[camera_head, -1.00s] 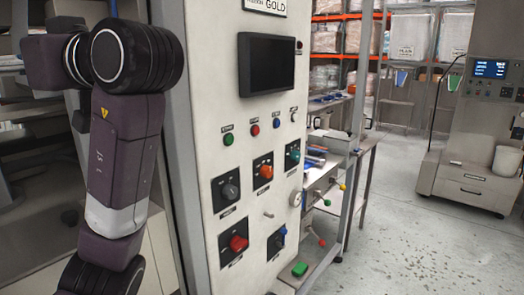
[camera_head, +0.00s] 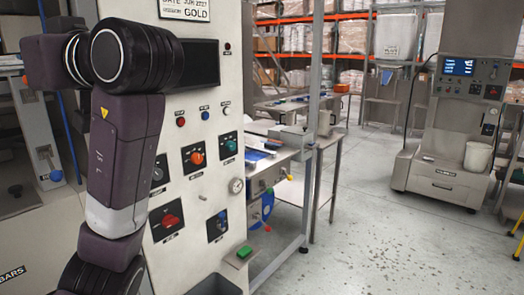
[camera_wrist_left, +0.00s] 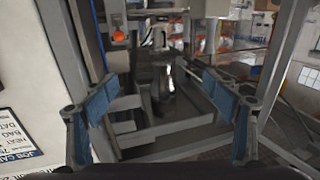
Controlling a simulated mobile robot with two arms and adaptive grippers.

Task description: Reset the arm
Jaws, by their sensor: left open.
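My left arm stands folded at the left of the head view, a dark purple and black arm in front of the control cabinet; its gripper is outside that view. In the left wrist view my left gripper (camera_wrist_left: 160,112) is open, with blue pads on its two fingers set wide apart and nothing between them. Beyond the fingers is a grey metal frame with a dark upright object (camera_wrist_left: 162,85) inside it, too dim to name. My right gripper shows in neither view.
The white control cabinet (camera_head: 195,110) with knobs and buttons stands close behind my arm. A metal workbench (camera_head: 290,150) is right of it. A grey machine with a lit screen (camera_head: 459,67) stands at the far right. Grey floor (camera_head: 370,220) between them is clear.

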